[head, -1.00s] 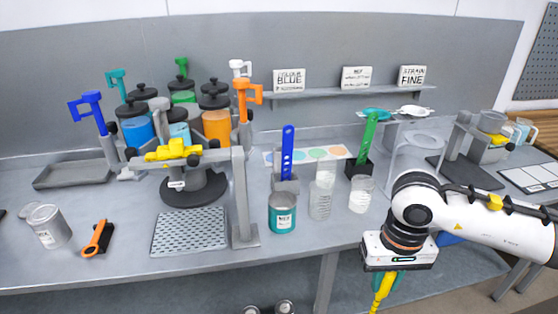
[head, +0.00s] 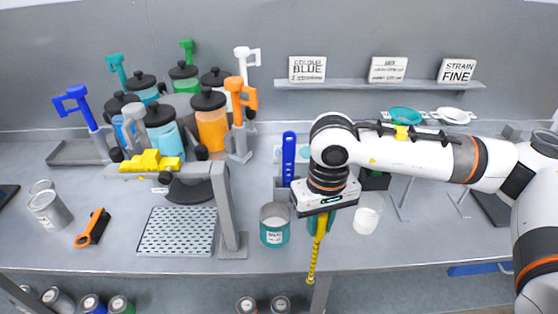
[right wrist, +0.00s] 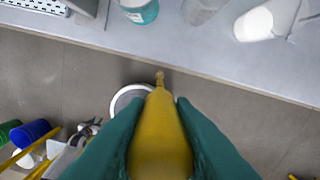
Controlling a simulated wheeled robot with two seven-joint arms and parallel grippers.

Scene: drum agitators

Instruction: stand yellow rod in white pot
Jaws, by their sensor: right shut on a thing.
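My right gripper (head: 320,222) is shut on the upper part of the yellow rod (head: 315,262). The rod hangs down, slightly tilted, in front of the bench edge. In the right wrist view the rod (right wrist: 160,140) sits between the green fingers, its tip out over the floor. A whitish cup (head: 368,213) stands on the bench right of the gripper; it also shows in the right wrist view (right wrist: 255,24). A round white-rimmed container (right wrist: 128,98) is below, beside the rod tip and partly hidden by a finger. I cannot tell which is the white pot. My left gripper is not in view.
A teal tin (head: 275,226) stands near the bench edge, left of the rod. A blue ruler-like strip (head: 288,158) stands behind. A perforated plate (head: 177,231) and grey stand (head: 228,210) are further left. Several cans sit below the bench.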

